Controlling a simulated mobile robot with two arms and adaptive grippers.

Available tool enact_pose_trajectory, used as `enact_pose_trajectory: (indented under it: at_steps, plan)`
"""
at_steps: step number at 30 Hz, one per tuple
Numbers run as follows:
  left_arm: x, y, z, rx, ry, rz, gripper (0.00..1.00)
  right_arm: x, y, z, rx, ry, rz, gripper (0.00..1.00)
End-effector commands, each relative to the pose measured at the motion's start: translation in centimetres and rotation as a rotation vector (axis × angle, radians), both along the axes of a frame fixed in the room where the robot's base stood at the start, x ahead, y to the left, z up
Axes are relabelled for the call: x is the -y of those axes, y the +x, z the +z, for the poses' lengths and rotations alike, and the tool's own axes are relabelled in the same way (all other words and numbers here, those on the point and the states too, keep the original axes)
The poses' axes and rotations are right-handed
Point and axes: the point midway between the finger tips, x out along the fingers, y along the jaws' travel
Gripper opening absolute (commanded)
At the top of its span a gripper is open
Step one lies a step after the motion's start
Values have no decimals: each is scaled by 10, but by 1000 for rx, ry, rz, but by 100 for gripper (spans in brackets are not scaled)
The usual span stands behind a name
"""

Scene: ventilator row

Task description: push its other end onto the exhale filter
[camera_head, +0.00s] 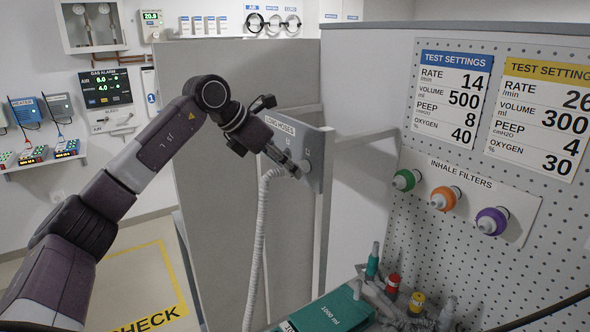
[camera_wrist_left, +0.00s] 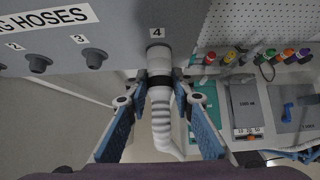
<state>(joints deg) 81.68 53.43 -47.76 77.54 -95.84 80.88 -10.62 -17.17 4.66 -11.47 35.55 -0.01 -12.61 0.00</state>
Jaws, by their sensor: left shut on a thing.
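My left gripper (camera_head: 290,166) is at the board labelled LONG HOSES (camera_head: 318,150). No label marks an exhale filter in these views. My right gripper is not in view.
Green (camera_head: 404,180), orange (camera_head: 443,199) and purple (camera_head: 490,221) filters are on the pegboard strip labelled INHALE FILTERS. A teal 1000 ml item (camera_head: 330,312) lies below, beside red (camera_head: 393,283) and yellow (camera_head: 417,301) capped parts. Pegs 2 (camera_wrist_left: 38,63) and 3 (camera_wrist_left: 94,57) are bare.

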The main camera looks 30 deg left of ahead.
Motion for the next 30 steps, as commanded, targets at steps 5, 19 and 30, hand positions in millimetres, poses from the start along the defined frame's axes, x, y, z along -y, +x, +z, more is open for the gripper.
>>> enact_pose_trajectory:
  at_steps: [5, 19, 30]
  plan:
    - [0, 0, 0, 1, -1, 0, 0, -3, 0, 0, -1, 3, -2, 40]
    - [-4, -6, 0, -2, 1, 1, 0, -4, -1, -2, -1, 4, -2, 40]
    - [-8, -11, -1, -3, 1, 1, 0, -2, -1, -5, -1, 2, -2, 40]
